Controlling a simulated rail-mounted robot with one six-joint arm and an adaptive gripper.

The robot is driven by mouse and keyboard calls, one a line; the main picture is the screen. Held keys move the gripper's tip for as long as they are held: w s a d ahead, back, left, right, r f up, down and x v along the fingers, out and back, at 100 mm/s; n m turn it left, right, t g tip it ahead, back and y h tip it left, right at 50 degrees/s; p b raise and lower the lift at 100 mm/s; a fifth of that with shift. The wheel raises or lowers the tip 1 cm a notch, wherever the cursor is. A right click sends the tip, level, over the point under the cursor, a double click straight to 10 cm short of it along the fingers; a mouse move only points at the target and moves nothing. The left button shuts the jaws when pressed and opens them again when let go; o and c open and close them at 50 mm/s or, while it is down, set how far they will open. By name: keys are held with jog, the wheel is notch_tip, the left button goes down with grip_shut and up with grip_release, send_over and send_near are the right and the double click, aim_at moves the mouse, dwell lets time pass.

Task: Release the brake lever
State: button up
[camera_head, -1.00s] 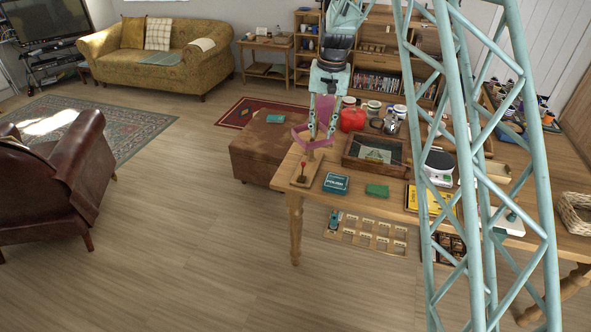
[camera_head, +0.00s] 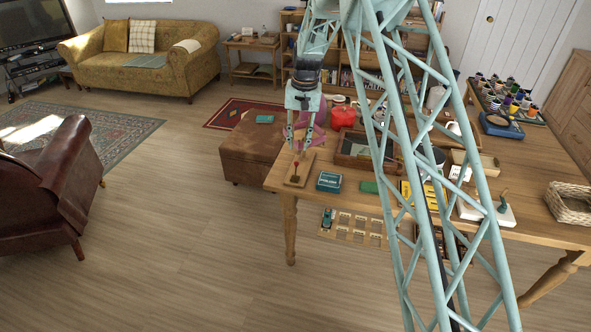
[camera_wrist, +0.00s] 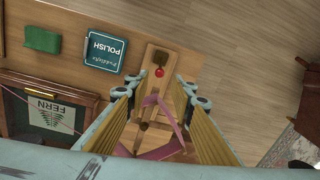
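The brake lever is a short upright stick with a red knob (camera_wrist: 159,72) on a light wooden base (camera_head: 299,169), at the near left corner of the table. In the wrist view the base (camera_wrist: 158,58) lies ahead of the fingertips, with the knob roughly midway between their lines. My gripper (camera_head: 301,143) points down over the base, close above the lever. Its fingers (camera_wrist: 160,92) are spread wide, with nothing clamped between them.
A teal polish tin (camera_head: 329,181) stands just right of the lever base, with a green block (camera_head: 368,187) beyond it. A framed box (camera_head: 358,150) lies behind them. A brown leather ottoman (camera_head: 247,150) stands left of the table. Floor is open in front.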

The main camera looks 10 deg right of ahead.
aim_at(296, 164)
jog(key=shift+f, duration=0.2)
jog(key=shift+w+a+f+b, duration=0.15)
jog(key=shift+f+b, duration=0.1)
jog(key=shift+f, duration=2)
jog(key=shift+s+a+f+b, duration=0.1)
jog(key=shift+a+f+b, duration=0.15)
jog(key=shift+f, duration=1.95)
jog(key=shift+w+a+f+b, duration=0.1)
jog(key=shift+f+b, duration=0.15)
jog(key=shift+f, duration=2)
grip_shut()
